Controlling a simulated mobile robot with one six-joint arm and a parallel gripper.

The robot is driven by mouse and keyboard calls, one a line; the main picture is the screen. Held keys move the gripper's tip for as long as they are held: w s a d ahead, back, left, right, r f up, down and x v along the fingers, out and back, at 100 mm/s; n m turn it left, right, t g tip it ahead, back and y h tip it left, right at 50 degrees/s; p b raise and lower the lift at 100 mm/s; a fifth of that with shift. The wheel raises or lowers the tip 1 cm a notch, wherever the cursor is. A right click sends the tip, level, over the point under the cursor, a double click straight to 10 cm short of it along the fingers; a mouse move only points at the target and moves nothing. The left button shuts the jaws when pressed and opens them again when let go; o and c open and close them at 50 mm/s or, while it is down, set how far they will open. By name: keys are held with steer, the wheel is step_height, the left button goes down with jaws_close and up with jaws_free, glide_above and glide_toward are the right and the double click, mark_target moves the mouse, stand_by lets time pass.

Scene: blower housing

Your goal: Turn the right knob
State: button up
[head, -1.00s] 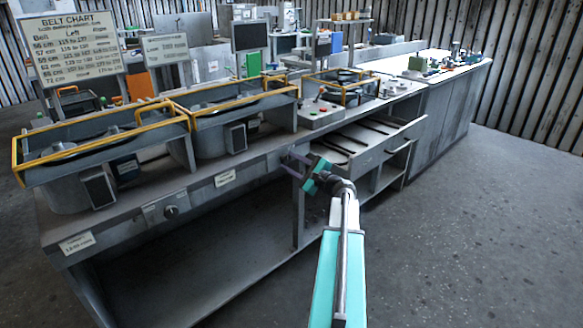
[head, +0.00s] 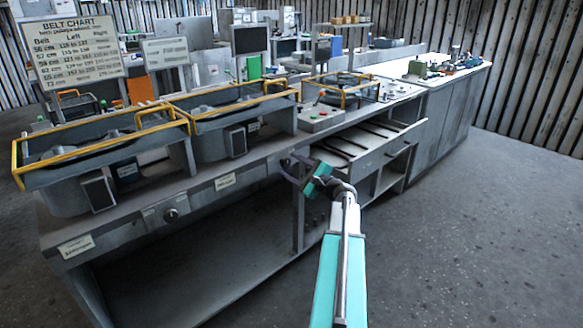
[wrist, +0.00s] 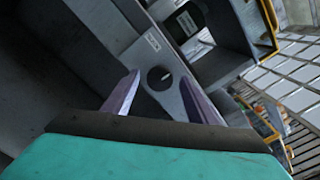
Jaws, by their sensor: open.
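A round dark knob (wrist: 160,77) with a small pale mark sits on a grey panel in the wrist view. It appears between the fingertips of my gripper, a little beyond them. My gripper (head: 289,164) is open and empty, in front of the bench's front edge in the head view. The panel area behind my gripper is covered there, so I cannot make out this knob in the head view. Another dark knob (head: 171,214) is on the bench front further left, clear of my gripper.
A pulled-out drawer (head: 372,160) juts out to the right of my gripper. A label plate (head: 225,181) is on the bench front. An open shelf lies below, and floor is free at right.

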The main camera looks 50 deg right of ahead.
steer(key=s+a, duration=0.1)
steer(key=s, duration=1.2)
steer(key=shift+s, duration=0.3)
